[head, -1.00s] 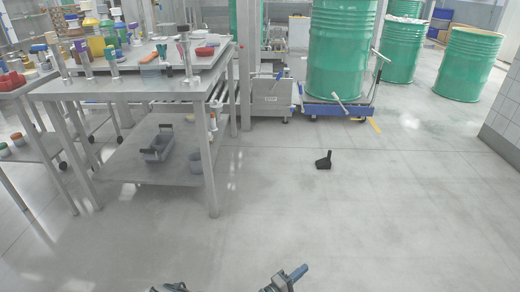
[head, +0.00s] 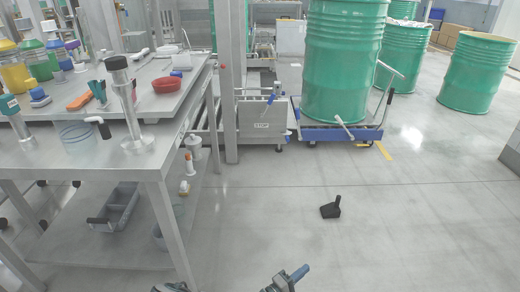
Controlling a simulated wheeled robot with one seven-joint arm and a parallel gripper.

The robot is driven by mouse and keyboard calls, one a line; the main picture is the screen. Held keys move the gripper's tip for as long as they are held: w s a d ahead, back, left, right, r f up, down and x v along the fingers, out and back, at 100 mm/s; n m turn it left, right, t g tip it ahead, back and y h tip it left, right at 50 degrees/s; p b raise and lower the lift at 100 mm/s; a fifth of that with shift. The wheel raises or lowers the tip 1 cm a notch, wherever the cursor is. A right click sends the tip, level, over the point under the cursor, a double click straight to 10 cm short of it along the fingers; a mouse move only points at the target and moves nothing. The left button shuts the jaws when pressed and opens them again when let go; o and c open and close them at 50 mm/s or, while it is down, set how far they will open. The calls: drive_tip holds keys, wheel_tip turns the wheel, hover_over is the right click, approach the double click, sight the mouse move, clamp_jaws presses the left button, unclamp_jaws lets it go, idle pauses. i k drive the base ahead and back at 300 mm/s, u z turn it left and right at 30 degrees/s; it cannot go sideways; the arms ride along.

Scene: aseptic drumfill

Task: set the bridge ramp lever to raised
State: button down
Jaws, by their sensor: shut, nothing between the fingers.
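A small lever with a blue grip (head: 271,98) stands at the front of a low grey steel unit (head: 258,120) at the back centre, tilted up to the right. A pale lever (head: 343,126) slants from the front of the blue drum trolley (head: 325,134) just right of it. I cannot tell which of them is the bridge ramp lever; the labels are too small to read. My gripper (head: 297,276) shows at the bottom edge, partly cut off, shut and empty, well short of both levers.
A steel workbench (head: 150,160) with bottles and tools fills the left. A black scoop-like object (head: 331,208) lies on the floor ahead. A green drum (head: 342,60) stands on the trolley, with more drums behind. A steel post (head: 230,80) stands left of the grey unit.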

sight(291, 125)
drive_tip(key=z, duration=0.05)
drive_tip(key=i, duration=3.6)
